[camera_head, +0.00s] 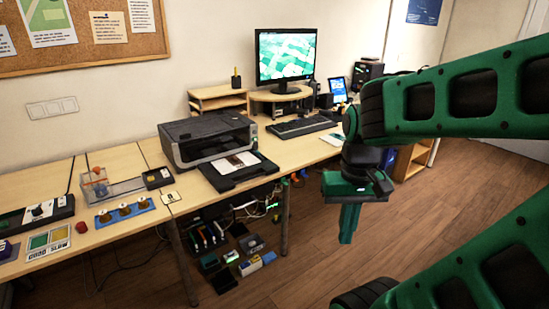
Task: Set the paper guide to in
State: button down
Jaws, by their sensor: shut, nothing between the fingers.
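The printer (205,138) stands on the desk near the middle of the view. Its dark paper tray (221,178) sticks out toward the front, with a printed sheet (235,164) lying on it. The paper guide is too small to make out at this distance. My gripper (346,240) hangs fingers down in front of the desk, to the right of the printer and over the floor. Its fingers are shut and empty. It is clear of the printer and its tray.
A keyboard (301,127) and a monitor (286,56) stand right of the printer. A clear box device (97,184), a blue strip with knobs (125,212) and a red button (81,227) are on the left desk. Boxes and cables lie under the desk. The floor (440,210) at right is open.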

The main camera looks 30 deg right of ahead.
aim_at(257, 153)
jog(key=u, duration=0.05)
jog(key=k, duration=0.25)
jog(key=z, duration=0.8)
jog(key=i, duration=2)
jog(key=u, duration=0.75)
